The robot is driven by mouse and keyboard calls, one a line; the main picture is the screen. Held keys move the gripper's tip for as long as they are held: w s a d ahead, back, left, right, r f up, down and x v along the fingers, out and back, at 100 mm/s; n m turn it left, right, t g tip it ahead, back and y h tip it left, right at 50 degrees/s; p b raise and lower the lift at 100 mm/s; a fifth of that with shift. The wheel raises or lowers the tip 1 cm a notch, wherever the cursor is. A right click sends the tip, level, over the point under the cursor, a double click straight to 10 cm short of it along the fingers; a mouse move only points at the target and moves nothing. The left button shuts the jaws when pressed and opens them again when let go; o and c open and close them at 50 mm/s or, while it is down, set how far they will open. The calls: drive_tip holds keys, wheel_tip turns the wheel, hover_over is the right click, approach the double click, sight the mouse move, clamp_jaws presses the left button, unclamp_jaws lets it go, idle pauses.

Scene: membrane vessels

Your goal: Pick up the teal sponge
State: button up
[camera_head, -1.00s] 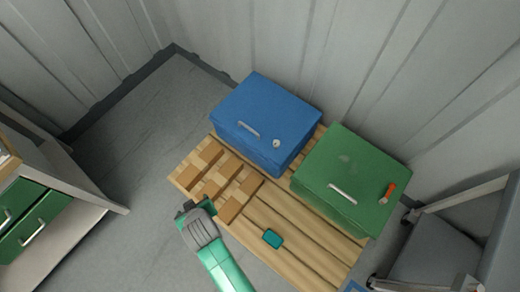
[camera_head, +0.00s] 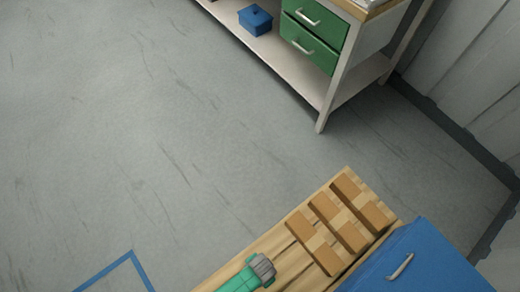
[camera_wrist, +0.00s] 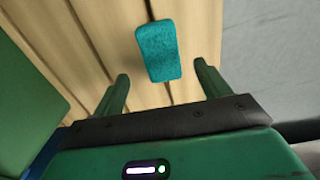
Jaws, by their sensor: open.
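The teal sponge (camera_wrist: 158,50) lies on the wooden pallet (camera_wrist: 100,40) in the wrist view, a small rounded block. My gripper (camera_wrist: 163,85) is open and empty, its two green fingers spread to either side below the sponge in the picture. The sponge shows between and beyond the fingertips, apart from both. In the head view my teal arm and grey wrist (camera_head: 262,268) reach over the pallet (camera_head: 240,272) at the bottom edge. The sponge is not visible in the head view.
A green box (camera_wrist: 25,110) stands left in the wrist view. A bench with green drawers (camera_head: 310,45) holds a small blue container (camera_head: 256,20) on its lower shelf. Grey floor (camera_head: 130,130) is clear.

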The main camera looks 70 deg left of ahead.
wheel_tip(320, 180, down, 6)
drive_tip(key=b, duration=0.4)
drive_tip(key=shift+a+f, duration=0.1)
drive_tip(key=shift+a, duration=0.05)
drive_tip(key=shift+r, duration=0.2)
drive_tip(key=c, duration=1.1)
wheel_tip(320, 180, up, 4)
drive_tip(key=p, duration=0.3)
drive_tip(key=s+a+p, duration=0.1)
drive_tip(key=s+a, duration=0.1)
drive_tip(key=a, duration=0.2)
drive_tip(key=s+a+p, duration=0.1)
drive_tip(key=s+a, duration=0.2)
drive_tip(key=a, duration=0.2)
drive_tip(key=s+a+r, duration=0.1)
drive_tip(key=s+a, duration=0.2)
drive_tip(key=a, duration=0.2)
drive_tip(key=shift+p, duration=0.4)
